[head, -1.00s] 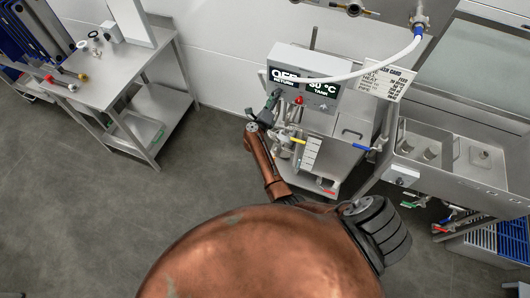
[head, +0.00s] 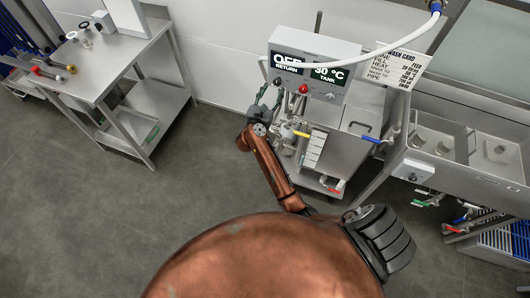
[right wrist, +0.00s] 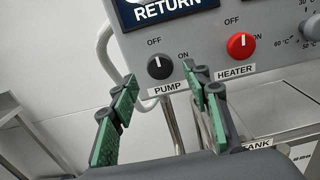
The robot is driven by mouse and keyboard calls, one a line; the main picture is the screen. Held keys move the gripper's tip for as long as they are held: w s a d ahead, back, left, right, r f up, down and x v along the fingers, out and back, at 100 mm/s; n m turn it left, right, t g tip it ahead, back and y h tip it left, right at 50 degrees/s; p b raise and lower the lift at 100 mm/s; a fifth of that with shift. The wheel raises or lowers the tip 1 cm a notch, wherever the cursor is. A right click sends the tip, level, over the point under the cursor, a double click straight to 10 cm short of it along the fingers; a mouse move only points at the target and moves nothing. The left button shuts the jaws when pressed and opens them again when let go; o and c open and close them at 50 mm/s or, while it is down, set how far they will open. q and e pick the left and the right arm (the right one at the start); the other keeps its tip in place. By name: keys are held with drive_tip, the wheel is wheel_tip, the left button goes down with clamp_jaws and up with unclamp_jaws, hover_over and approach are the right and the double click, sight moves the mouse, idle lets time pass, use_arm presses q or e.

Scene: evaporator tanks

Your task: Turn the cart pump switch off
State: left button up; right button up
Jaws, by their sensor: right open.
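The pump switch is a black knob (right wrist: 159,67) on the grey cart panel, above a PUMP label and between OFF and ON marks. Its white mark points up, toward OFF. It shows small in the head view (head: 278,81). The cart display (head: 308,69) reads OFF RETURN and 30 °C TANK. My right gripper (right wrist: 160,95) is open, its green-padded fingers spread below and either side of the knob, apart from it in the picture and empty. In the head view, my right gripper (head: 263,102) is at the panel's left side. My left gripper is out of view.
A red heater knob (right wrist: 241,45) sits right of the pump knob, close to my right finger. A white hose (head: 395,43) arches over the cart. A steel table (head: 110,70) stands left, a sink unit (head: 455,150) right. Floor between table and cart is clear.

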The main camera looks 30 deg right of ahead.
drive_tip(key=s+a+f+n+t+y+b, duration=0.1)
drive_tip(key=s+a+f+n+y, duration=0.1)
drive_tip(key=f+n, duration=0.6)
drive_tip(key=s+a+f+n+t+y+b, duration=0.1)
drive_tip(key=s+a+f+n+t+y, duration=0.1)
drive_tip(key=f+n, duration=0.6)
drive_tip(key=s+a+f+n+t+y+b, duration=0.1)
drive_tip(key=s+a+f+n+y, duration=0.2)
drive_tip(key=f+n, duration=0.4)
drive_tip(key=shift+s+a+f+n+y+b, duration=0.3)
drive_tip(key=shift+s+a+f+n+y, duration=0.25)
drive_tip(key=shift+f, duration=3.05)
drive_tip(key=shift+d+t, duration=0.2)
drive_tip(key=shift+t, duration=0.1)
